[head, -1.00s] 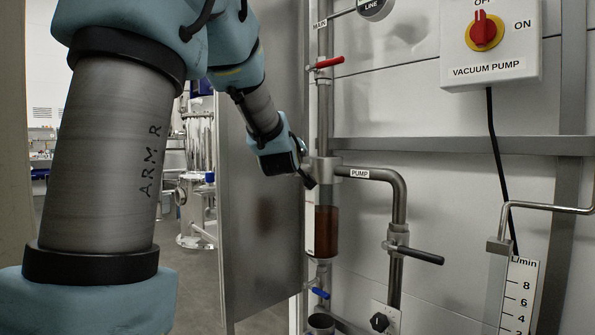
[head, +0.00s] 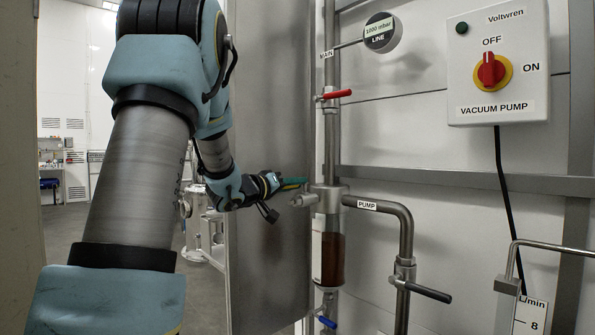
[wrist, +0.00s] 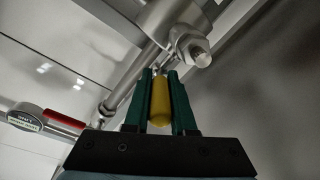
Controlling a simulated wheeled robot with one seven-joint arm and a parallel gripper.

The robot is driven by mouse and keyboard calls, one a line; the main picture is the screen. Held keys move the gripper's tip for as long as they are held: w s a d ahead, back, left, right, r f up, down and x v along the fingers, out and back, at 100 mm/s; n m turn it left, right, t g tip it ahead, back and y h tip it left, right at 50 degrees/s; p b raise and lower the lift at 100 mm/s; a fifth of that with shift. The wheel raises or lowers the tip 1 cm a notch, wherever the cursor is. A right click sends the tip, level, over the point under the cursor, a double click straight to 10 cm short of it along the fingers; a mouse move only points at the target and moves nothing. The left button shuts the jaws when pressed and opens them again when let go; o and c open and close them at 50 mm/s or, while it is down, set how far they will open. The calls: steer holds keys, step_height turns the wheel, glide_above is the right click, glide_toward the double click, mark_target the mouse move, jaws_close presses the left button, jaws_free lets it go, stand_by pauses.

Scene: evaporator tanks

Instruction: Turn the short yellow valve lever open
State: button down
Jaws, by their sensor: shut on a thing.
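The short yellow valve lever (wrist: 160,103) lies between the two green fingers of my gripper (wrist: 159,80), seen from the wrist. The gripper is shut on it, with a finger along each side. The lever's far end meets a metal valve fitting on the pipework (wrist: 190,45). In the head view my gripper (head: 300,184) reaches from the left to the fitting on the upright pipe (head: 328,194), above the sight glass with brown liquid (head: 331,258). The yellow lever cannot be made out in the head view.
A red lever (head: 337,94) sits higher on the same pipe, below a round gauge (head: 381,33). A pipe labelled PUMP with a black lever (head: 428,292) runs to the right. A blue lever (head: 327,321) is below. A metal panel (head: 268,130) stands close behind my arm.

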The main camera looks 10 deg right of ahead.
steer(key=shift+w+a+m+g+h+p, duration=0.2)
steer(key=shift+m+g+h+p, duration=0.3)
steer(key=shift+g+p, duration=0.25)
steer(key=c, duration=0.8)
jaws_free()
steer(key=shift+d, duration=0.1)
steer(key=shift+o, duration=0.2)
steer(key=b+v, duration=0.1)
steer(key=v, duration=0.9)
steer(key=shift+a, duration=0.45)
